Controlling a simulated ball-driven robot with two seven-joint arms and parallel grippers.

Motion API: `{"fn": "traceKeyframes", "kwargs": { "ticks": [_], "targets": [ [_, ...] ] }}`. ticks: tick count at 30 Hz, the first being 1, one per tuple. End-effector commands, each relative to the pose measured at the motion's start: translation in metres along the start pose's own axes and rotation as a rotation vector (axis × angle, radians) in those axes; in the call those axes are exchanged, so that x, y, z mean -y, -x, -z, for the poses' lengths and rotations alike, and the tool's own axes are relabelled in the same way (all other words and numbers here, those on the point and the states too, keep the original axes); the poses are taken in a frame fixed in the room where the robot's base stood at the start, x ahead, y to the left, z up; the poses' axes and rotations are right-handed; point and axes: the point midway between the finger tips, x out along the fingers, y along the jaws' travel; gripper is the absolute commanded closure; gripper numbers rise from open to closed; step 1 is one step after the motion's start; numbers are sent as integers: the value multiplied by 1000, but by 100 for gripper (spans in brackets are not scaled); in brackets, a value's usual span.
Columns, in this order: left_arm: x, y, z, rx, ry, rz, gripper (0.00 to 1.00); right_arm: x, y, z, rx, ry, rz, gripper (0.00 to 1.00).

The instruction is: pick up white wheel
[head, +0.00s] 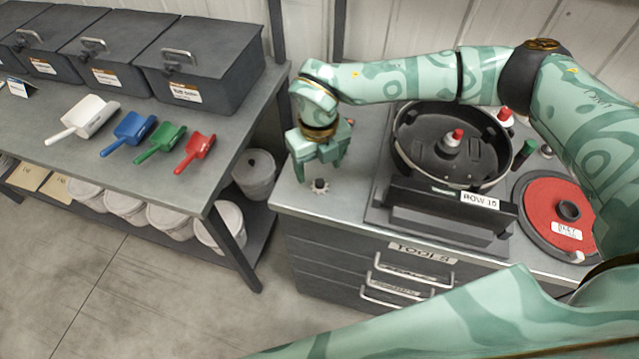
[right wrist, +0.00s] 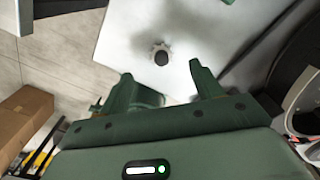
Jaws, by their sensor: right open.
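The white wheel (head: 319,186) is a small toothed wheel with a dark centre. It lies on the left part of the grey top of the tool cabinet (head: 340,205), near its front edge. My right gripper (head: 318,168) is open and empty just above and behind the wheel, fingers pointing down. In the right wrist view the wheel (right wrist: 160,55) sits beyond the open fingertips (right wrist: 165,85), roughly centred between them and apart from them. My left gripper is not in view.
A round black seed meter housing (head: 410,160) stands right of the wheel, with a red disc (head: 545,195) farther right. A bench (head: 100,165) on the left holds several coloured scoops and dark bins. A gap separates bench and cabinet.

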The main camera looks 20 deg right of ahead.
Motion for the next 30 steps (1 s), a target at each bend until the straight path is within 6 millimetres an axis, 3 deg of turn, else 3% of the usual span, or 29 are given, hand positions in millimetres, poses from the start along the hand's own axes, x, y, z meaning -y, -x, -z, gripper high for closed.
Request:
{"fn": "traceKeyframes", "kwargs": {
  "ticks": [10, 17, 23, 30],
  "targets": [
    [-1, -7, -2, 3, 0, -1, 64, 2, -48, 1, -3, -1, 0, 35],
    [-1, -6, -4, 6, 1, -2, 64, 2, -51, 0, 0, 0, 0, 35],
    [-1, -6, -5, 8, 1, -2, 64, 2, -51, 0, -1, 0, 0, 83],
    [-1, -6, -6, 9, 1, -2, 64, 2, -51, 0, 0, -1, 0, 84]
  ]
}}
